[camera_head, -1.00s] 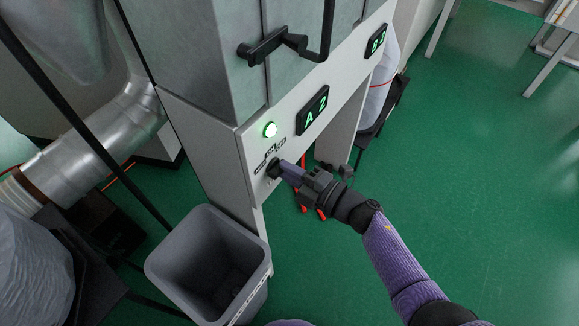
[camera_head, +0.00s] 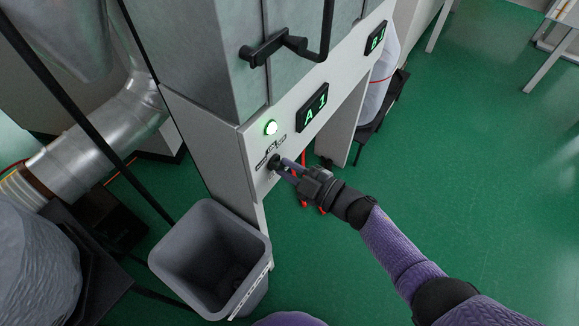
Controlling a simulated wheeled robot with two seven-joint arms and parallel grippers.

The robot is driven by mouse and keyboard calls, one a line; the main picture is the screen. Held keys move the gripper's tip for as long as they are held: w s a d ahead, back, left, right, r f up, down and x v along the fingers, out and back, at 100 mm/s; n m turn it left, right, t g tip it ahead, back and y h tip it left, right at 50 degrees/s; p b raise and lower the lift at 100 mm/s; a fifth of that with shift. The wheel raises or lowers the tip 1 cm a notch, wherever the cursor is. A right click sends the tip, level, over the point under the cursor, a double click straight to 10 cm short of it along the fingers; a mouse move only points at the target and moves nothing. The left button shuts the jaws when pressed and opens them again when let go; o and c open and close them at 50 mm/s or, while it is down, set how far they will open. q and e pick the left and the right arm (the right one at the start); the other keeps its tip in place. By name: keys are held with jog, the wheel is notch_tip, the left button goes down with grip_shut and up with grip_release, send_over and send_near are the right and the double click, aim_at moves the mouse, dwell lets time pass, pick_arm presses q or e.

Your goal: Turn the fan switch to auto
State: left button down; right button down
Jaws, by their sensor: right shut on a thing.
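The fan switch is a small dark rotary knob (camera_head: 273,161) on the light front panel (camera_head: 255,165) of the metal cabinet. Small dark markings (camera_head: 277,144) surround it, too small to read. My right gripper (camera_head: 283,168) reaches in from the lower right and is shut on the knob. Its fingers partly hide the knob, so I cannot tell which marking it points at. My left gripper is not in view.
A display (camera_head: 314,107) with green characters sits right of the lamp, and another (camera_head: 376,38) is farther along. A black handle (camera_head: 275,45) sticks out above. A grey bin (camera_head: 205,255) stands below the panel. Green floor is clear at right.

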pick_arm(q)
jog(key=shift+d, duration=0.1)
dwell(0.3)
pick_arm(e)
jog(key=c, duration=0.6)
grip_release()
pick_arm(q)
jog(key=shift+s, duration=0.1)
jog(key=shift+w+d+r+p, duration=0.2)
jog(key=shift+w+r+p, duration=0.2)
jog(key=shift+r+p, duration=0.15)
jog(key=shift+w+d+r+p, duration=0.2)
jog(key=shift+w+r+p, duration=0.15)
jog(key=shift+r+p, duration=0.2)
pick_arm(e)
jog(key=v, duration=1)
